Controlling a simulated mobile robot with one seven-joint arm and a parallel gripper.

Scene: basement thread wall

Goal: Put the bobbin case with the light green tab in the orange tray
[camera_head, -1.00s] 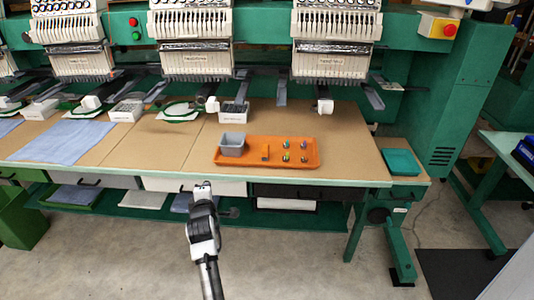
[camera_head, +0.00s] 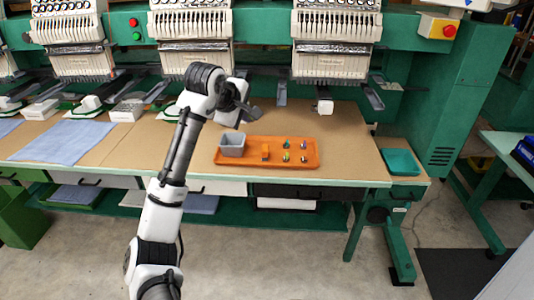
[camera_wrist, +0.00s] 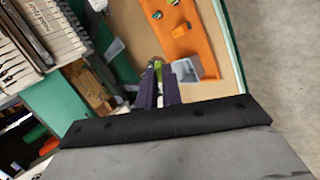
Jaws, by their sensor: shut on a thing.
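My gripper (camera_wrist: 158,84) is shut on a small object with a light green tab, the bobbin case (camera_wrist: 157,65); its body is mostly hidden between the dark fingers. In the head view my gripper (camera_head: 252,112) is raised over the back of the table, behind and left of the orange tray (camera_head: 250,141). The held case cannot be made out there. The orange tray also shows at the top of the wrist view (camera_wrist: 184,40), apart from the gripper.
The tray bears a grey bin (camera_head: 232,150) at its left, a small orange block (camera_head: 265,152) and several small colour-tabbed pieces (camera_head: 287,143) at its right. Sewing heads (camera_head: 332,65) overhang the table's back. A green dish (camera_head: 401,162) lies at the right.

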